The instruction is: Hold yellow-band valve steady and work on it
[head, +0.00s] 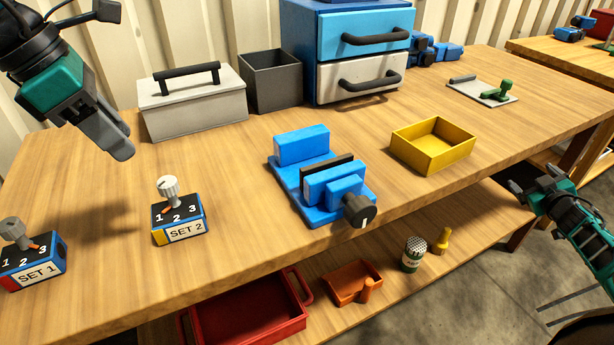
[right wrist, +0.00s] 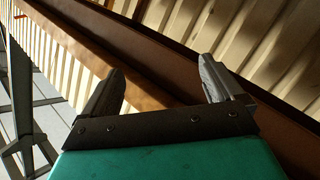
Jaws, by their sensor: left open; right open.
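The yellow-band valve (head: 178,218) is a small dark box with blue edges, a yellow band at its lower left, a SET 2 label and the numbers 1, 2, 3. A grey-white knob (head: 168,187) with an orange pointer stands on its top. It sits on the workbench at the front left. My left gripper (head: 122,150) is open and empty, above the bench, up and left of the valve. My right gripper (head: 535,185) is open and empty, beyond the bench's front edge at the right. Its two fingers show apart in the right wrist view (right wrist: 158,90).
A similar SET 1 valve (head: 32,262) with a red band stands left. A blue vise (head: 318,180), yellow tray (head: 435,165), lidded grey box (head: 190,105), dark bin (head: 272,85) and blue drawer unit (head: 300,45) stand on the bench. A red tray (head: 250,325) is on the lower shelf.

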